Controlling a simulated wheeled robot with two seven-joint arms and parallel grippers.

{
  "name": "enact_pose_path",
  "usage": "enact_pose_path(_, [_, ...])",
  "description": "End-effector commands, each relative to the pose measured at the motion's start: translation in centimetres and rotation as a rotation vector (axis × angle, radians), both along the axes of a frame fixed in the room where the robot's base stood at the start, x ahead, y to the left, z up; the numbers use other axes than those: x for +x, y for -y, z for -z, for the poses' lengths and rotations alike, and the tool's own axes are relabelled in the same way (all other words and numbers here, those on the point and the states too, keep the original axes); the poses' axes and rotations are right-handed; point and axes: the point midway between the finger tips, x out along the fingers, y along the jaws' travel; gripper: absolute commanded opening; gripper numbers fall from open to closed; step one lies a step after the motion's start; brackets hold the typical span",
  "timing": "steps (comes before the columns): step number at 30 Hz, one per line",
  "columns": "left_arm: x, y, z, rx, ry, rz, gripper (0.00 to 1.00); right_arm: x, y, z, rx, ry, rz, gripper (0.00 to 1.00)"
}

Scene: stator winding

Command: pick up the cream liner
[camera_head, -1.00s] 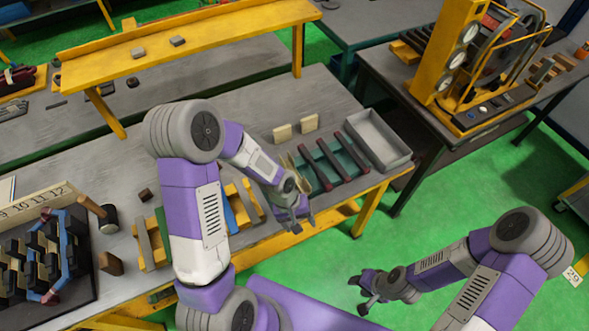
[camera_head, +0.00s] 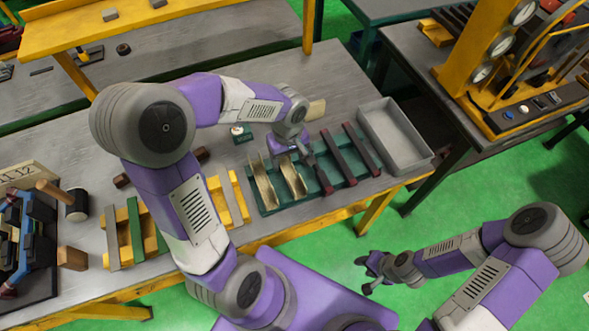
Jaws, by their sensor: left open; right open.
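Two cream liners, thin curved channel strips, lie side by side in the left part of a teal tray (camera_head: 262,211): a left one (camera_head: 264,187) and a right one (camera_head: 294,180). My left gripper (camera_head: 292,153) is open, pointing down over the far edge of the tray, close to the far end of the right liner. It appears empty, and I cannot tell whether it touches the liner. My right gripper (camera_head: 369,272) is open and empty over the green floor, away from the bench.
Dark red bars (camera_head: 339,158) lie in the tray's right part. A grey bin (camera_head: 394,138) stands right of it. A cream block (camera_head: 316,110) is behind my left gripper. A yellow rack (camera_head: 124,233) and a mallet (camera_head: 76,206) are at left.

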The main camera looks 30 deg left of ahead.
Motion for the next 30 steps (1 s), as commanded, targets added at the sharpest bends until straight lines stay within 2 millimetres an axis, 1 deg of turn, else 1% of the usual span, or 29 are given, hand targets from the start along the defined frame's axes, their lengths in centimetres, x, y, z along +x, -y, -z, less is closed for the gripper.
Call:
enact_pose_path(1, [0.0, 0.0, 0.7, 0.0, 0.0, 0.0, 0.69, 0.0, 0.0, 0.6, 0.0, 0.001, 0.0, 0.43])
enact_pose_path(5, [0.0, 0.0, 1.8, 0.001, -0.002, 0.0, 0.69, 0.0, 0.0, 0.9, 0.0, 0.001, 0.0, 0.43])
enact_pose_path(11, [0.3, -0.2, 4.0, 0.0, -0.003, 0.0, 0.69, 0.0, 0.0, 1.2, 0.0, 0.0, 0.0, 0.43])
enact_pose_path(15, [0.8, -0.4, 6.2, -0.002, -0.004, 0.0, 0.69, 0.0, 0.0, 1.5, 0.0, 0.0, 0.0, 0.43])
enact_pose_path(18, [0.8, -0.4, 7.5, 0.0, -0.003, 0.001, 0.69, 0.0, 0.0, 1.8, 0.0, 0.001, 0.0, 0.43])
enact_pose_path(22, [0.8, -0.4, 8.1, -0.001, -0.001, 0.001, 0.69, 0.0, 0.0, 1.9, 0.0, 0.001, 0.0, 0.43])
enact_pose_path(28, [0.8, -0.4, 8.1, -0.001, 0.001, 0.001, 0.69, 0.0, 0.0, 1.8, 0.0, 0.001, 0.0, 0.43])
enact_pose_path(30, [0.8, -0.4, 8.1, -0.001, 0.001, 0.001, 0.58, 0.0, 0.0, 1.8, 0.0, 0.001, 0.0, 0.43])
